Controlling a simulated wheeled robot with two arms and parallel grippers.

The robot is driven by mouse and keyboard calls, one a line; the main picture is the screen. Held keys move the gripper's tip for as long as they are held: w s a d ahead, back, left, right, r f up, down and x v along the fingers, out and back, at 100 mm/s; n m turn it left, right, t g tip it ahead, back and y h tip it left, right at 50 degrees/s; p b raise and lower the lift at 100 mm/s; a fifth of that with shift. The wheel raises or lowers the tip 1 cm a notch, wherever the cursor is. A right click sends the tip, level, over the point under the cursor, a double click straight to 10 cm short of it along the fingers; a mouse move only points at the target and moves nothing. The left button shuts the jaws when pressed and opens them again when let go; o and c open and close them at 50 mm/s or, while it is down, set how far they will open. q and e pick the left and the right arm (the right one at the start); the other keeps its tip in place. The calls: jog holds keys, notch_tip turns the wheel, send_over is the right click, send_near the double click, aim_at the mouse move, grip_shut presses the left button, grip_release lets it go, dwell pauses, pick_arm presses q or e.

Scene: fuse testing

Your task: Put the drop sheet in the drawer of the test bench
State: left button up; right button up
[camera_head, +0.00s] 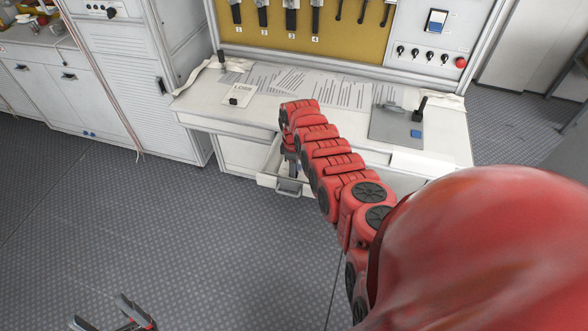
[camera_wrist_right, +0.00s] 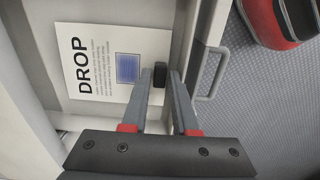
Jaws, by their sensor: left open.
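The drop sheet (camera_wrist_right: 105,62), white with DROP in black, a blue square and a black grip block (camera_wrist_right: 160,72), shows in the right wrist view. My right gripper (camera_wrist_right: 160,78) is shut on the block, one finger on each side. The sheet is within the outline of the open drawer (camera_wrist_right: 196,32); I cannot tell if it rests on the drawer floor. In the head view the drawer (camera_head: 266,180) is pulled out under the test bench (camera_head: 200,118), and my right arm hides much of it. My left gripper (camera_head: 112,322) is open and empty above the floor, at the bottom edge.
On the bench top lie a LOG sheet (camera_head: 240,94) with a black block, printed papers (camera_head: 285,82) and a grey plate (camera_head: 393,126). The drawer handle (camera_wrist_right: 214,75) faces the floor side. White cabinets (camera_head: 45,78) stand at left. The floor (camera_head: 150,230) in front is clear.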

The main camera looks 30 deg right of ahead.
jog(key=o, duration=0.3)
jog(key=shift+o, duration=0.2)
